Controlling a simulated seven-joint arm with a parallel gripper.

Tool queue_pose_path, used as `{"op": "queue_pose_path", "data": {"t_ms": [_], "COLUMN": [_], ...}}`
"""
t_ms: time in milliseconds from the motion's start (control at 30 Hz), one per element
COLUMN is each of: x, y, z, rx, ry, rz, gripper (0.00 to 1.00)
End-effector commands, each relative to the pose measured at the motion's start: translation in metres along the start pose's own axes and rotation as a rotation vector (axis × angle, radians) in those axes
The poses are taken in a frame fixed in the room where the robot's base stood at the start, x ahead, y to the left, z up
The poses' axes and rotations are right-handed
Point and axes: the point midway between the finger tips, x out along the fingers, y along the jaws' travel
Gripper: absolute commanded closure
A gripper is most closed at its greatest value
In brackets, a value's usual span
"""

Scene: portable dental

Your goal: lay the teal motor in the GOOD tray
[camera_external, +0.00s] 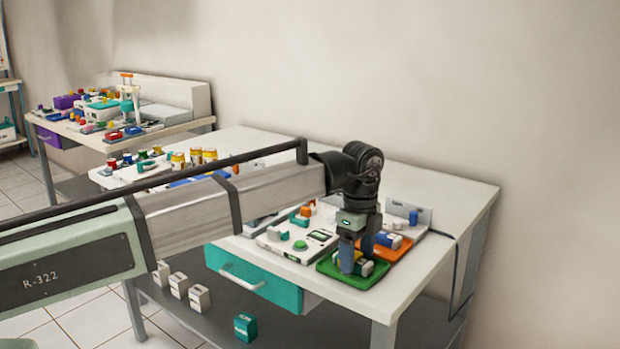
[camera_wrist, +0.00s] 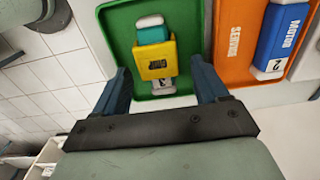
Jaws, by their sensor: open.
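The teal motor (camera_wrist: 153,35) lies in the green tray (camera_wrist: 120,22), with white ends and a yellow block marked "GRIP" (camera_wrist: 157,62) around its middle. The motor also shows in the external view (camera_external: 366,267), partly behind my fingers. The green tray (camera_external: 338,273) sits at the table's front right; I cannot read the word GOOD on it. My gripper (camera_wrist: 161,73) is open, with one finger on each side of the yellow block and a visible gap to both. In the external view my gripper (camera_external: 356,260) points down into the tray.
An orange tray labelled SERVICE (camera_wrist: 232,55) with a blue motor (camera_wrist: 285,35) is right beside the green one. A white tester with a green button (camera_external: 300,245) stands to the left. A small upright panel (camera_external: 424,217) and a cable are behind. The table's front edge is close.

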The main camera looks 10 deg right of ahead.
Motion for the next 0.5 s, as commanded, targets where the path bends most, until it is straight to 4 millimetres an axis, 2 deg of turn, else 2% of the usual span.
{"op": "queue_pose_path", "data": {"t_ms": [267, 500], "x": [-0.006, -0.04], "y": [0.0, -0.001], "z": [0.0, 0.0], "rx": [0.0, 0.0], "ry": [0.0, 0.001], "rz": [0.0, -0.002], "gripper": [0.27, 0.27]}}
